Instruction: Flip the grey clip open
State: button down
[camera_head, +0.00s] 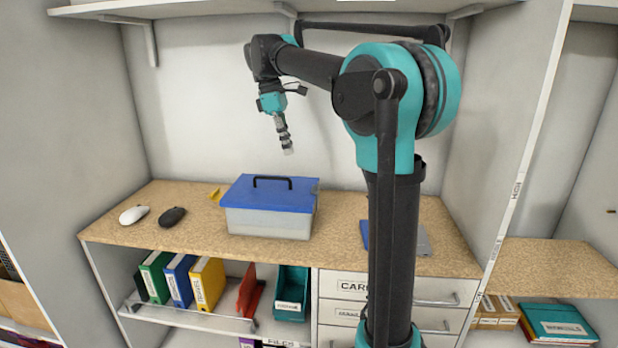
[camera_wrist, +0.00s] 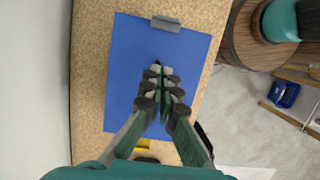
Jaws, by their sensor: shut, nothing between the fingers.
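The storage box has a pale translucent body (camera_head: 268,222) and a blue lid (camera_head: 250,193), lying flat on top, with a dark handle (camera_head: 272,179). In the wrist view the blue lid (camera_wrist: 125,65) fills the middle. The grey clip (camera_wrist: 165,24) sits at the lid's top edge there, centred on that side. In the wrist view my gripper (camera_wrist: 161,70) is shut and empty, covering the lid's middle and hiding the handle.
The box stands on a speckled shelf (camera_head: 350,210). A white mouse (camera_head: 133,215), a black mouse (camera_head: 172,217) and a yellow object (camera_head: 214,195) lie left of it. A blue and grey flat item (camera_head: 422,240) lies right. A shelf board (camera_head: 190,9) is overhead; the wall is behind.

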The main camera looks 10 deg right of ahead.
aim_at(314, 188)
jog(key=x, duration=1)
jog(key=shift+d+f, duration=0.1)
jog(key=shift+s+d, duration=0.25)
jog(key=shift+d, duration=0.35)
jog(key=shift+s+d, duration=0.2)
jog(key=shift+d, duration=0.4)
jog(key=shift+s+d, duration=0.2)
jog(key=shift+d, duration=0.45)
jog(key=shift+s+d+y, duration=0.1)
jog(key=shift+d+y, duration=0.2)
